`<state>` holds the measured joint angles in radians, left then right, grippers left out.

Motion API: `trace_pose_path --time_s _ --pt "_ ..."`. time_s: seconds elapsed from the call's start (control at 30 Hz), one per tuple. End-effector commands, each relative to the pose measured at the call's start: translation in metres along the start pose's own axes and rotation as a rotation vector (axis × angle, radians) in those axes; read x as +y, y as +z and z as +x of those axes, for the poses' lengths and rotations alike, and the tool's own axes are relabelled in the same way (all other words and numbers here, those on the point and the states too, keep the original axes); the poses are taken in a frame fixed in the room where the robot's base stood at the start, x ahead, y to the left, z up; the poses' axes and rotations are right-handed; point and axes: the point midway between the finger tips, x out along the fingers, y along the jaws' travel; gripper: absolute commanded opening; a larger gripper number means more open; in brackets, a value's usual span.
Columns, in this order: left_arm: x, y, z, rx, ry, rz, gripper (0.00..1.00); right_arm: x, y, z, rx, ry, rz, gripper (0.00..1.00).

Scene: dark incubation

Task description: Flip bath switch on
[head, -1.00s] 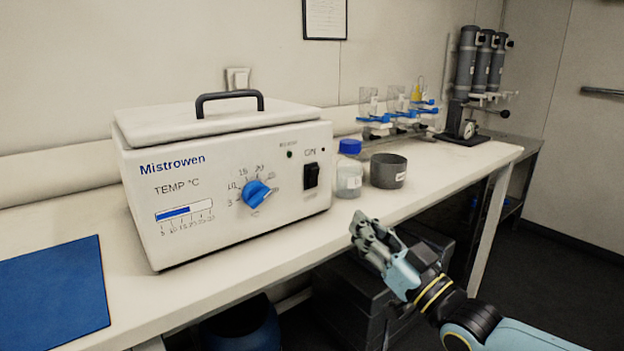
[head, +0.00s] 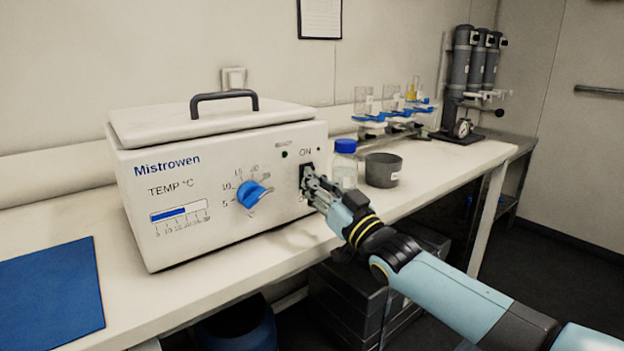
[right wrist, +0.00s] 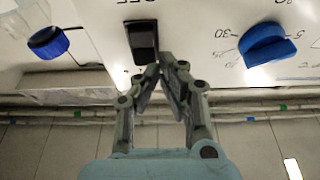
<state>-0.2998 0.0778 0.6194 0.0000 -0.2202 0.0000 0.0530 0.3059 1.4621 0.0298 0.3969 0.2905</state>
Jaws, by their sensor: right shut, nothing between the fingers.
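The white Mistrowen bath (head: 230,220) stands on the bench with its lid on. Its black rocker switch (head: 306,174) is on the right of the front panel, below the word ON, partly hidden by my right gripper. My right gripper (head: 308,184) is shut and empty, its fingertips at the switch. In the right wrist view the switch (right wrist: 142,40) shows upside down, just beyond the closed fingertips (right wrist: 157,68); I cannot tell whether they touch it. The blue temperature dial (head: 254,194) is left of the switch. My left gripper is not in view.
A blue-capped bottle (head: 345,165) and a dark grey pot (head: 383,170) stand right of the bath, close to my right gripper. A blue mat (head: 48,290) lies at the left. Glassware on a rack (head: 395,118) stands farther back.

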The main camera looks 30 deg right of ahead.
Motion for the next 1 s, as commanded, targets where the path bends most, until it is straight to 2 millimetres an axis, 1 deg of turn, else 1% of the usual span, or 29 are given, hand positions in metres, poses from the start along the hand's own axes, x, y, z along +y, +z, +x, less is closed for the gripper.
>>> trace_pose_path --time_s 0.1,0.47,0.6,0.87,1.0 --pt "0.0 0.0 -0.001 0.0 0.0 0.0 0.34 0.0 0.0 0.007 0.0 0.001 0.0 0.0" --pt "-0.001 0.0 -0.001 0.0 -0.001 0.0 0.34 0.0 0.0 0.009 -0.001 0.0 0.0 0.0" --pt "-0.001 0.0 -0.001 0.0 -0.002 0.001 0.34 0.0 -0.002 0.017 0.0 0.0 0.001 0.0" --pt "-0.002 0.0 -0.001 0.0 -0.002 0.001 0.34 0.0 -0.002 0.015 0.0 0.0 0.0 0.0" --pt "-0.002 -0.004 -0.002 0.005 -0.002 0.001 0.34 0.0 -0.003 0.014 -0.001 0.0 0.0 0.0"
